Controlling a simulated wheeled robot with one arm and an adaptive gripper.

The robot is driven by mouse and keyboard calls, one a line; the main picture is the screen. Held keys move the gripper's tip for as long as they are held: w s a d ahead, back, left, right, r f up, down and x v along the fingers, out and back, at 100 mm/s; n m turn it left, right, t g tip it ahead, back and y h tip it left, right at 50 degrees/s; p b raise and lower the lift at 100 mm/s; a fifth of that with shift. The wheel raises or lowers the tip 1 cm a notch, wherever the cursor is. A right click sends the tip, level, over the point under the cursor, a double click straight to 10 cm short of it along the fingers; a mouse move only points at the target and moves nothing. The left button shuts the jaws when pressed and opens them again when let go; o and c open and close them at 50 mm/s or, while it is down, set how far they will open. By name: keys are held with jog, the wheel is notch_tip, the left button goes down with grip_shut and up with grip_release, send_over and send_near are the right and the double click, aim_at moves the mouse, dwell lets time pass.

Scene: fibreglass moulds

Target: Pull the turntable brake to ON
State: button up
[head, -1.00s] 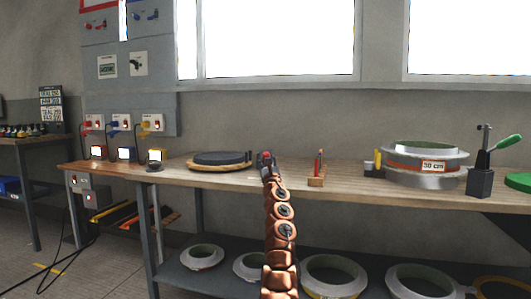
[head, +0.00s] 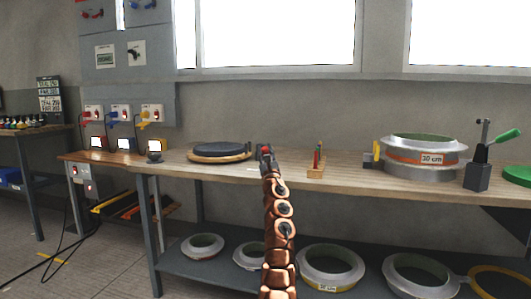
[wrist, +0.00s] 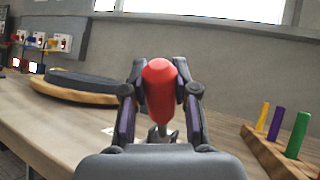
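The turntable (head: 219,149), a dark disc on a round wooden base, lies on the bench left of my gripper. It also shows in the wrist view (wrist: 85,82). The brake lever's red knob (wrist: 159,85) stands upright between my fingers, with a thin metal part below it. My gripper (head: 265,151) is at the bench's back, right of the turntable. In the wrist view my gripper (wrist: 160,72) has a fingertip against each side of the knob and looks shut on it. The lever's base and any ON mark are mostly hidden.
A wooden peg rack (head: 317,171) with coloured pegs stands close to the right. Further right are a large ring mould (head: 412,170) and a green-handled lever tool (head: 478,172). Small lit boxes (head: 126,144) stand at left. More ring moulds (head: 331,268) lie on the lower shelf.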

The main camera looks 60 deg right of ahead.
jog(key=o, duration=0.5)
jog(key=shift+d+b, duration=0.15)
jog(key=shift+b, duration=0.25)
